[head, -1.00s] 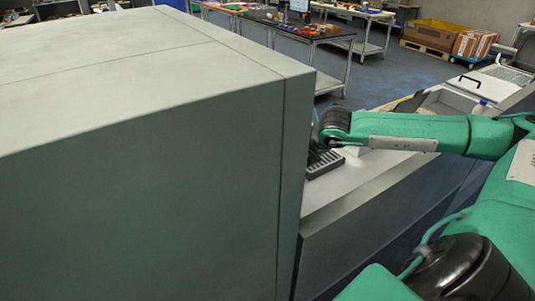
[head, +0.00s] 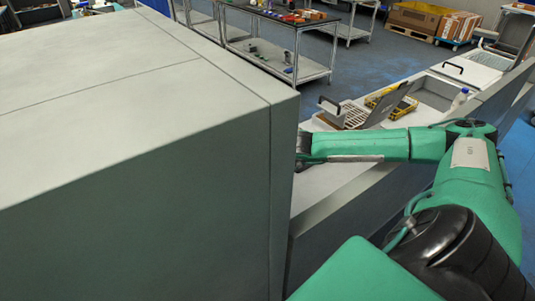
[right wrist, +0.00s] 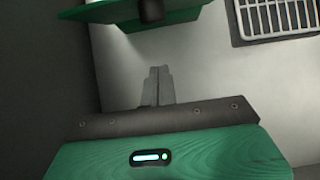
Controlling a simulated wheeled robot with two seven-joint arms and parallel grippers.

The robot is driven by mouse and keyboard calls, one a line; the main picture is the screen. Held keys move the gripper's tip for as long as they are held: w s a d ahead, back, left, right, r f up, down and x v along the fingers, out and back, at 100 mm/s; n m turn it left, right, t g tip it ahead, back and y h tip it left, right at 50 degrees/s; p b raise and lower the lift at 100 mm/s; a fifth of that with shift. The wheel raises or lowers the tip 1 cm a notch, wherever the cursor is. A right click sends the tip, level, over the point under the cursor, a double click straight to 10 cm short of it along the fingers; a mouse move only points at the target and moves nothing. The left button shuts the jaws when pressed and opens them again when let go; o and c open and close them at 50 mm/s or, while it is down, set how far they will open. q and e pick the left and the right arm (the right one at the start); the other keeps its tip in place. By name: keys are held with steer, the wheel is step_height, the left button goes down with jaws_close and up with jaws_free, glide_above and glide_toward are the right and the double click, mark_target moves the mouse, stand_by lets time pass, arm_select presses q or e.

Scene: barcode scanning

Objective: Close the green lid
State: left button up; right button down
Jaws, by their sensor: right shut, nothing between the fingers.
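A green panel (right wrist: 112,14) with a dark round knob shows at the top of the right wrist view; it looks like the green lid, and its upper part is cut off. My right gripper (right wrist: 157,72) is shut and empty, its fingertips pointing at the panel with a small gap in the picture. In the head view, my green right arm reaches left along the counter, and its gripper is hidden behind the large grey box. I cannot make out the green lid in the head view. My left gripper is not in view.
The large grey box (head: 140,190) fills the left of the head view. The pale counter (head: 310,190) runs beside it. A white grid tray (right wrist: 278,18) lies right of the green panel. Several containers stand farther back, with a small bottle (head: 460,98).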

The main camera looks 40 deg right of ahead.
steer(key=w+p, duration=0.1)
steer(key=w, duration=0.1)
steer(key=w+r+p, duration=0.1)
steer(key=w, duration=0.1)
steer(key=shift+d+p, duration=0.25)
steer(key=shift+p, duration=0.1)
